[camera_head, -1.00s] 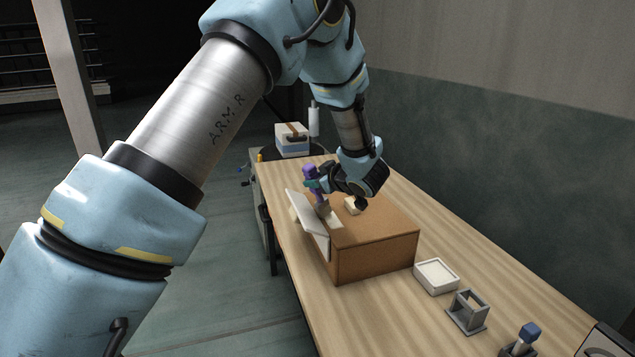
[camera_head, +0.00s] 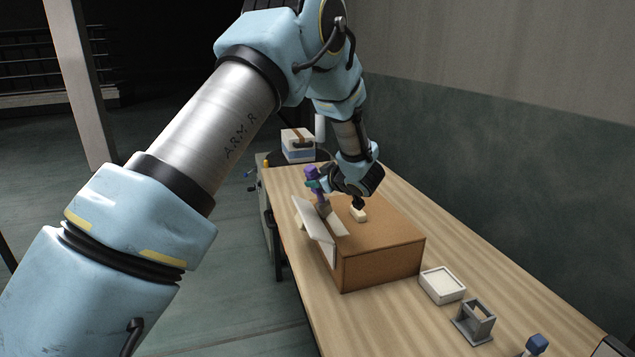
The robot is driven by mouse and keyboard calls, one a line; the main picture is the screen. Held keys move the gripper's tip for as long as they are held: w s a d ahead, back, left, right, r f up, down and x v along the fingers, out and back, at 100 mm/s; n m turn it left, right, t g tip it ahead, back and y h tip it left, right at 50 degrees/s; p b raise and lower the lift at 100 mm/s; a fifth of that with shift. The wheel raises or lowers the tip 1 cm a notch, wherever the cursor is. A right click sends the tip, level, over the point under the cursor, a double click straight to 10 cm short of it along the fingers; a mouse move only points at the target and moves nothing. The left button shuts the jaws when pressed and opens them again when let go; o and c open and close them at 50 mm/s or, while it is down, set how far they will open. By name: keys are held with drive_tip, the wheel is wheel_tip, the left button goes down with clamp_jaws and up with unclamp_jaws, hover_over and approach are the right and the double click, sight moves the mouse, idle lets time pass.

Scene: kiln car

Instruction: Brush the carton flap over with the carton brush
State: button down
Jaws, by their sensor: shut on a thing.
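The brown carton (camera_head: 382,262) stands on the wooden bench. Its pale flap (camera_head: 314,220) stands tilted up along the left edge of the carton's top. The carton brush (camera_head: 311,174) has a purple handle and is upright, with its brown head (camera_head: 324,208) down at the carton's top beside the flap. I cannot tell whether the head touches the flap. My gripper (camera_head: 319,186) is shut on the brush handle, above the left part of the carton. Its fingers are small and partly hidden by the wrist.
A small cream block (camera_head: 358,214) sits on the carton's top. A white tray (camera_head: 442,286), a grey stand (camera_head: 473,322) and a blue-topped tool (camera_head: 536,344) are on the bench at the near right. A white and blue box (camera_head: 298,146) is at the far end. The bench's right side (camera_head: 430,215) is clear.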

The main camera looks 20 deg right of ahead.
drive_tip(key=w, duration=0.5)
idle(0.7)
drive_tip(key=d, duration=0.3)
drive_tip(key=shift+w+t, duration=0.1)
drive_tip(key=shift+t, duration=0.2)
drive_tip(key=shift+d, duration=0.1)
idle(0.3)
drive_tip(key=shift+s+a, duration=0.15)
drive_tip(key=shift+s, duration=1.35)
drive_tip(key=shift+s+a, duration=0.1)
drive_tip(key=shift+s, duration=1.45)
